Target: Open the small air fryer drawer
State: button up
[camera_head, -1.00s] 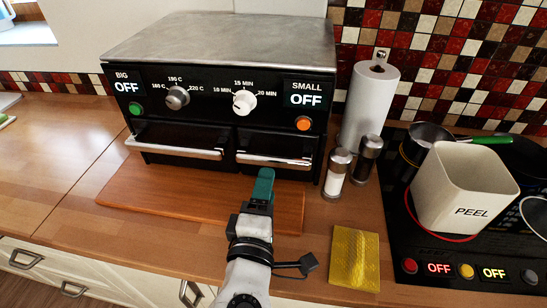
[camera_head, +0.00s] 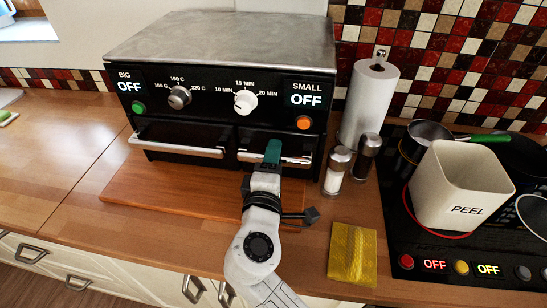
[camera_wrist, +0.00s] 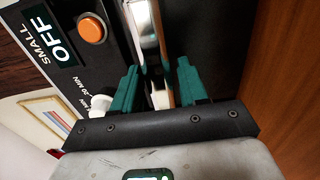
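The black air fryer (camera_head: 220,110) with a steel top has two front drawers side by side. The small drawer is on the right, below the "SMALL OFF" display, and looks shut. Its shiny bar handle (camera_head: 296,159) is partly hidden by my gripper (camera_head: 272,152) in the head view. In the wrist view my gripper (camera_wrist: 158,70) has its green fingers apart, with the handle bar (camera_wrist: 151,40) running between them. A gap shows on at least one side of the bar, and I cannot tell if either finger touches it.
The big drawer's handle (camera_head: 178,146) is just left. A wooden board (camera_head: 165,192) lies under the fryer's front. Salt (camera_head: 335,172) and pepper (camera_head: 365,158) shakers and a paper roll (camera_head: 369,100) stand close right. A yellow sponge (camera_head: 352,254) lies near the counter's front edge.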

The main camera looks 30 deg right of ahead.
grip_shut()
jog(key=shift+s+a, duration=0.1)
jog(key=shift+s, duration=0.05)
